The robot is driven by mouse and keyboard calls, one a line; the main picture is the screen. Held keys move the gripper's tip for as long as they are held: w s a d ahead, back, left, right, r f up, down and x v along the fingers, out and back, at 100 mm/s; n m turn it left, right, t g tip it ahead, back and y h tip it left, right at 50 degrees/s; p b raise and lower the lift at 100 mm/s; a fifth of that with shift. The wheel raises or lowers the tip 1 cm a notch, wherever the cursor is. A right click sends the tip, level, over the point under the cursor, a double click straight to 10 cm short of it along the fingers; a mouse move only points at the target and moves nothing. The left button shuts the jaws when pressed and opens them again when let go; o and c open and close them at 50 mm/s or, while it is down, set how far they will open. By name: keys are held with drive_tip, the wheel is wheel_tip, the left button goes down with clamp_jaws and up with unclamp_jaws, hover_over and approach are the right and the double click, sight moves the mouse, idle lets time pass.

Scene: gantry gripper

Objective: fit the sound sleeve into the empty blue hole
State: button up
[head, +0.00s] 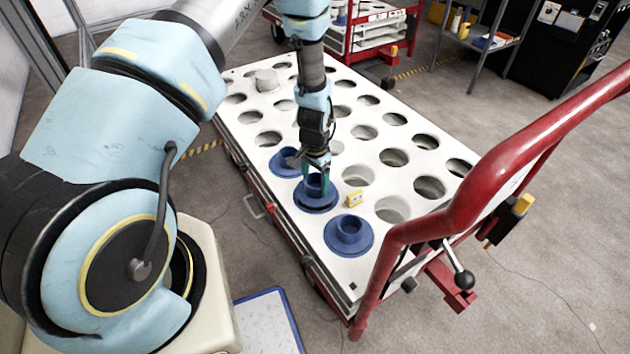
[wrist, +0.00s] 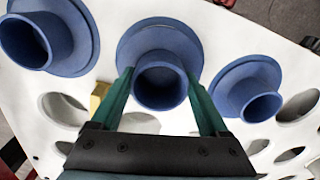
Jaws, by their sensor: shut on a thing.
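My gripper (head: 318,182) has its green fingers on either side of the tube of the middle blue flanged sleeve (head: 314,186) and is shut on it. In the wrist view this sleeve (wrist: 160,80) sits between the fingertips, its open end facing the camera. In the head view it is over a blue ring (head: 318,208) on the white cart top; a dark band shows between them. Whether it is seated is unclear. Another blue sleeve (head: 349,232) stands to the right.
The white cart top (head: 350,270) has rows of empty round holes. A small yellow block (head: 355,198) sits right of the held sleeve. A pale cylinder (head: 266,80) stands at the far left. A red rail (head: 480,185) rises on the right.

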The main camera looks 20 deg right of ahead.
drive_tip(key=shift+f+b, duration=0.6)
drive_tip(key=shift+f, duration=0.35)
drive_tip(key=o, duration=1.5)
wheel_tip(320, 180, up, 11)
drive_tip(key=shift+f, duration=0.1)
